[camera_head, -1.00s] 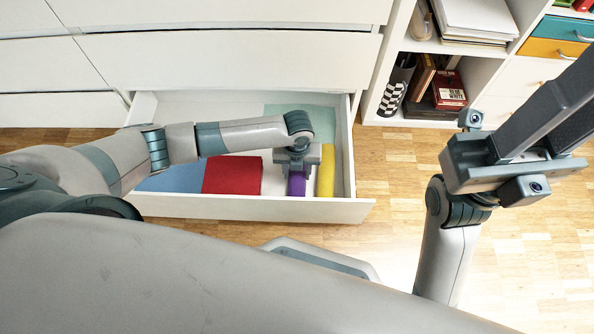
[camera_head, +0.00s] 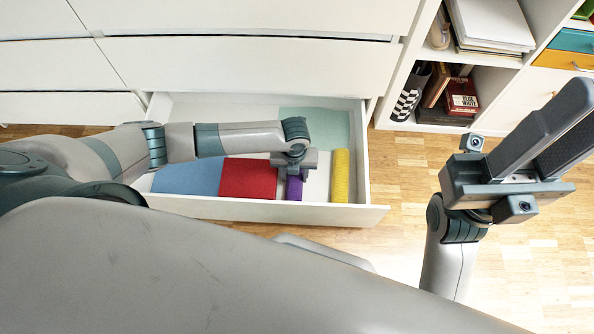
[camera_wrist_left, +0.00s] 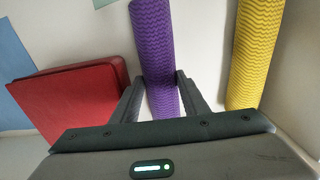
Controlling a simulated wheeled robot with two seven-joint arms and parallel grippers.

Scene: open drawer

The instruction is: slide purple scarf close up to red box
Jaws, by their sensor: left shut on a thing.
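The purple scarf (camera_head: 294,188) is a rolled, ribbed cylinder lying in the open drawer (camera_head: 230,208); it shows in full length better in the left wrist view (camera_wrist_left: 153,40). The red box (camera_head: 248,180) lies just left of it, with a narrow gap between them; it also shows in the left wrist view (camera_wrist_left: 75,98). My left gripper (camera_wrist_left: 157,92) is shut on the scarf, one finger on each side, and its left finger is beside the box's right edge. In the head view this gripper (camera_head: 294,172) hides part of the scarf. My right gripper (camera_head: 563,125) is open and empty, outside the drawer.
A yellow roll (camera_head: 341,176) lies at the drawer's right wall, with bare floor between it and the scarf. A blue item (camera_head: 187,178) lies left of the red box. A pale green item (camera_head: 325,128) lies at the back. A shelf (camera_head: 425,127) stands at right.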

